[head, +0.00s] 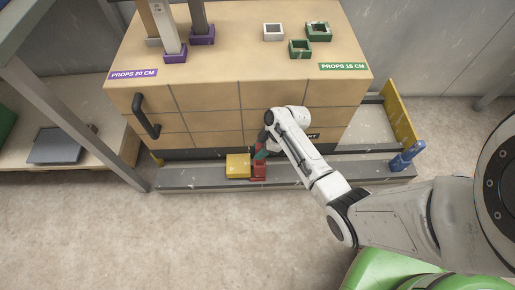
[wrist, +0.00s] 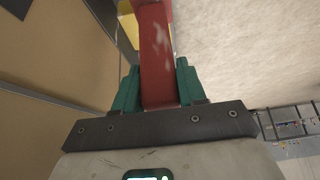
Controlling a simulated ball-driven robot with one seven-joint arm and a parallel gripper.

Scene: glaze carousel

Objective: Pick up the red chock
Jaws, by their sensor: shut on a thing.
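The red chock (head: 259,171) is on the grey ledge at the foot of the wooden cabinet, right beside a yellow block. In the wrist view the red chock (wrist: 157,60) stands between the two green fingers. My gripper (head: 259,155) reaches down to the chock from above in the head view, and its fingers (wrist: 158,85) are shut on the chock's upright part. The arm hides part of the chock in the head view. I cannot tell whether the chock is clear of the ledge.
The yellow block (head: 238,166) is close against the chock's left side. A blue chock-like piece (head: 406,157) is at the ledge's right end. The wooden cabinet (head: 205,95) rises behind, with a black handle (head: 145,117). Open floor (head: 215,240) lies in front.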

